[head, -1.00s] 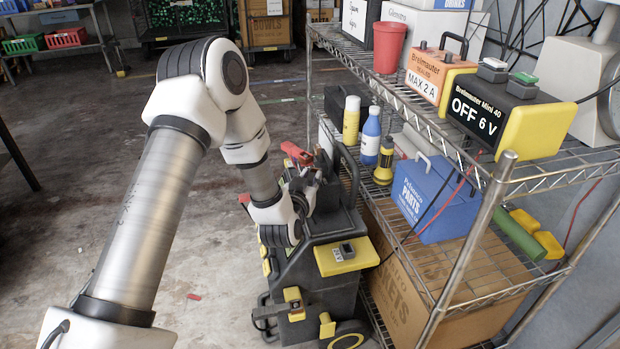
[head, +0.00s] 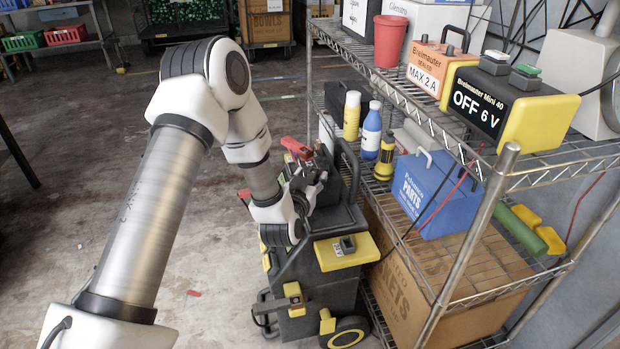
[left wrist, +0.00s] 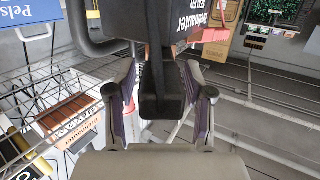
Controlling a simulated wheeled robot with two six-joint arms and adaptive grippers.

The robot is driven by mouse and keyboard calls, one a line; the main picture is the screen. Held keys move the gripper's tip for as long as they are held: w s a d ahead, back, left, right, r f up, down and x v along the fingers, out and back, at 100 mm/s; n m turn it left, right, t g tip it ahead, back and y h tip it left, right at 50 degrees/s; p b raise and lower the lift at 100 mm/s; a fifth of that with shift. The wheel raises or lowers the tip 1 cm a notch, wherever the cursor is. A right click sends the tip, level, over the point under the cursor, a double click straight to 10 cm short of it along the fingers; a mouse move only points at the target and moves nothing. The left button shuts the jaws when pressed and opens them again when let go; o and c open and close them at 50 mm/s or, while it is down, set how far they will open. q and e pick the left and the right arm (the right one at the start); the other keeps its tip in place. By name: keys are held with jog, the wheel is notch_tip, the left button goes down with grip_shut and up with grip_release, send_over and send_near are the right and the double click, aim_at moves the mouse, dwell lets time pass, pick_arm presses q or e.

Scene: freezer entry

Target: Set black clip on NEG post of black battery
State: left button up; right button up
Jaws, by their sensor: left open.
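My left gripper (head: 314,184) is over the top of the black trolley in the head view. In the left wrist view its two fingers (left wrist: 160,100) stand apart, one on each side of a black block that looks like the black clip (left wrist: 160,88). The block is against or just in front of the black battery (left wrist: 166,30), whose side reads Breimauter SEALED. The NEG post is hidden, so I cannot tell whether the clip sits on it. A red clip (head: 296,147) shows beside the gripper in the head view. My right gripper is out of view.
The black and yellow trolley (head: 325,283) stands against a wire shelf (head: 400,92). The shelf holds a Mini 40 charger reading OFF 6 V (head: 482,105), a blue parts box (head: 437,195), bottles and a torch (head: 385,158). Open floor (head: 60,260) lies to the left.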

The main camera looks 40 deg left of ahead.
pick_arm(q)
jog(key=v, duration=1.2)
jog(key=shift+f, duration=0.1)
jog(key=s+d+f+m+g+h, duration=0.2)
jog(key=s+d+f+g, duration=0.25)
jog(key=f, duration=0.65)
jog(key=s+d+f+m+g+h, duration=0.25)
jog(key=s+d+f, duration=0.2)
jog(key=f, duration=0.65)
jog(key=s+d+f+g, duration=0.1)
jog(key=s+f+g, duration=0.25)
jog(key=s, duration=0.35)
jog(key=s+d+f+g, duration=0.25)
jog(key=s+g, duration=0.25)
jog(key=s, duration=0.3)
notch_tip(320, 180, up, 18)
jog(key=n+p, duration=0.1)
jog(key=p, duration=1.7)
jog(key=shift+s+a+f+h, duration=0.2)
jog(key=shift+s+a+h, duration=0.15)
jog(key=shift+h, duration=0.1)
